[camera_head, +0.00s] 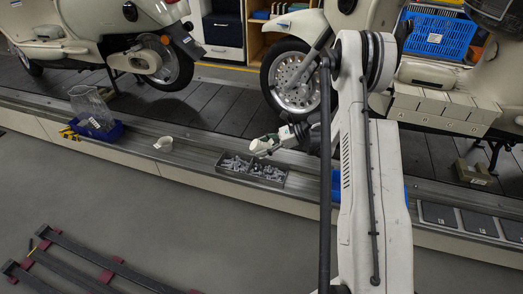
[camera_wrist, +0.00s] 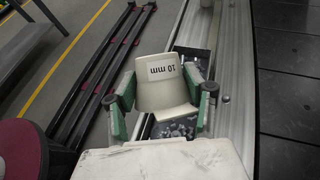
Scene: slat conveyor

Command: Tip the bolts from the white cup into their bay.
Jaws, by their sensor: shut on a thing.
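My gripper (camera_head: 275,142) is shut on a white cup (camera_head: 261,147) above the front ledge of the conveyor. In the wrist view the green-padded fingers (camera_wrist: 160,95) clasp the cup (camera_wrist: 158,85) from both sides, and its label "10 mm" reads upside down. The cup looks tilted; its inside is hidden. Just below and beside it is a grey divided tray (camera_head: 251,178) with bays of grey bolts (camera_head: 236,165). Bolts (camera_wrist: 178,128) also show under the cup in the wrist view. I cannot tell which bay the cup is over.
A second white cup (camera_head: 163,144) stands on the ledge left of the tray. Scooters stand on the slats behind. The ledge between second cup and tray is clear.

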